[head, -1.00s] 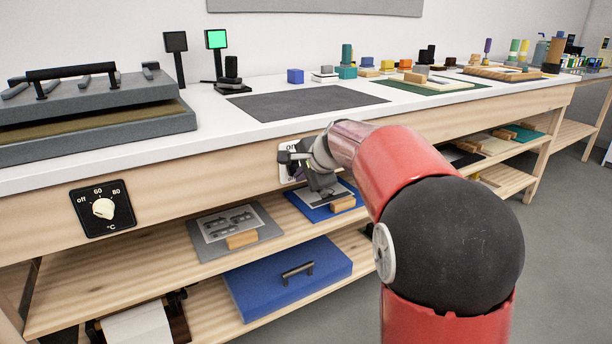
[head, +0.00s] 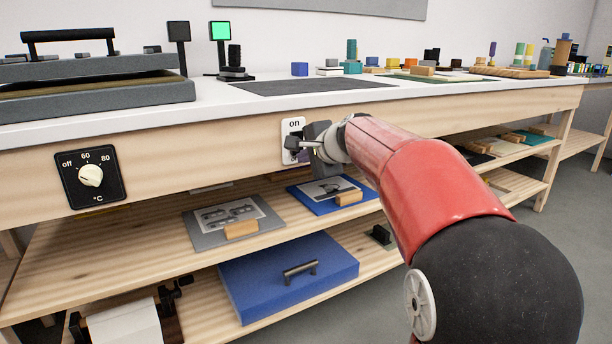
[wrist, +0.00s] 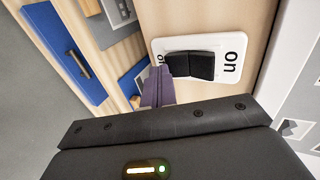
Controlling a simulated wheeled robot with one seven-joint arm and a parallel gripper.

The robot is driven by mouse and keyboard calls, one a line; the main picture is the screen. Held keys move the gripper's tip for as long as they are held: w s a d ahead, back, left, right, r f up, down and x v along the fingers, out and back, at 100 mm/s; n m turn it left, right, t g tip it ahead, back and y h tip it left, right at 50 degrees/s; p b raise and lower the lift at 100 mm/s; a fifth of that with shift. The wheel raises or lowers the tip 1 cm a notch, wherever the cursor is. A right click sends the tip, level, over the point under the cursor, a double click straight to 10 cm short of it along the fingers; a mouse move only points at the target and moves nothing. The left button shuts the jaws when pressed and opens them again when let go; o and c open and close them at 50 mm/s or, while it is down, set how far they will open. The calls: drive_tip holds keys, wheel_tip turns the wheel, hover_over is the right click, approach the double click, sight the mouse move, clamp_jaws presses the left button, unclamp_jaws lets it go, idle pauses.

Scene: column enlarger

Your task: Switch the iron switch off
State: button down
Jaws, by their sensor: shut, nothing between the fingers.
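The iron switch is a white plate (head: 288,128) on the bench's wooden front, marked "on" at its top. In the wrist view the plate (wrist: 219,45) carries a black two-faced rocker (wrist: 202,66), with "on" at the right end and a partly hidden word at the left. My gripper (head: 294,147) is in front of the plate, below the "on" mark. In the wrist view my gripper's purple-grey fingertips (wrist: 163,78) are together and empty, close to the rocker's left half. I cannot tell whether they touch it or which half is pressed in.
A dial (head: 91,176) marked off, 60 and 80 is left on the bench front. A grey press (head: 100,88) and a green-lit indicator (head: 220,31) stand above. Shelves below hold a blue box (head: 290,275) and boards (head: 232,218). Floor at right is clear.

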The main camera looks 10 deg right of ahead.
drive_tip(key=shift+r+p, duration=0.15)
drive_tip(key=shift+p, duration=0.25)
drive_tip(key=shift+r+p, duration=0.55)
drive_tip(key=shift+r, duration=0.05)
